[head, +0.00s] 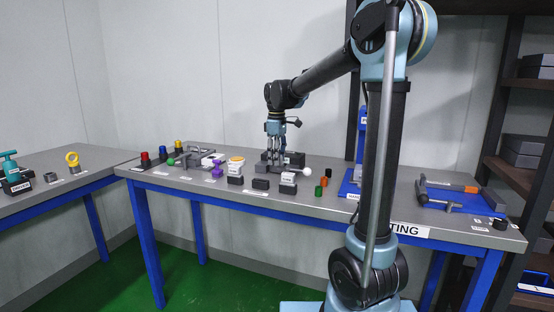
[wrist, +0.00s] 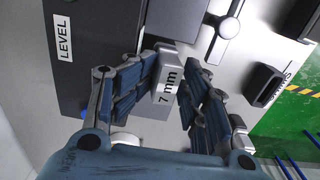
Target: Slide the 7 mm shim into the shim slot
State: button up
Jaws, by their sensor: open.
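The 7 mm shim (wrist: 167,82) is a pale grey block with "7 mm" printed on its face, in the middle of the wrist view. My gripper (wrist: 172,80) is open, with one finger on each side of the shim. I cannot tell whether either finger touches it. In the head view my gripper (head: 275,153) points down over a dark device (head: 292,158) on the bench; the shim cannot be made out there. I cannot make out the shim slot with certainty; it may be hidden behind the fingers or the shim.
In the wrist view, a dark block (wrist: 95,30) labelled LEVEL is at left and a lever with a round knob (wrist: 228,27) at top. A black holder (wrist: 265,85) lies at right near the bench edge. Several small parts stand along the bench (head: 225,200) front.

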jog(key=shift+r, duration=3.95)
